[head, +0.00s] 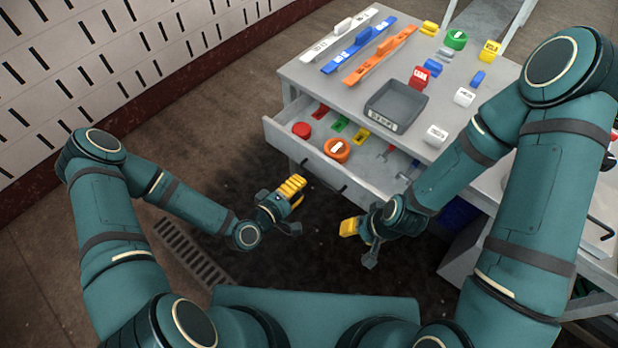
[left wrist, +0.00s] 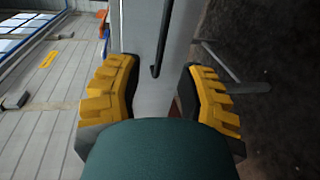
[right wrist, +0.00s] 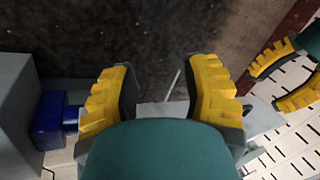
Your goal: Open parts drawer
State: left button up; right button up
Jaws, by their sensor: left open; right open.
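The grey parts drawer (head: 278,137) is pulled partly out from under the grey worktable, with coloured parts inside. Dark handles (head: 338,190) sit on its front face; one dark bar handle (left wrist: 159,45) shows in the left wrist view, ahead of the fingers. My left gripper (head: 297,207) is open and empty, in front of the drawer and apart from the handle as far as I can tell. My right gripper (head: 359,244) is open and empty, low in front of the table, to the right of the left one. My right arm hides the drawer's right end.
The tabletop holds a grey tray (head: 408,92), white, blue and orange long-handled tools, and several small coloured parts. A red cylinder (head: 301,130) and an orange ring (head: 337,150) lie in the drawer. A blue bin (right wrist: 48,117) stands below right. Floor before the drawer is clear.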

pick_arm(q)
jog(key=shift+v, duration=2.15)
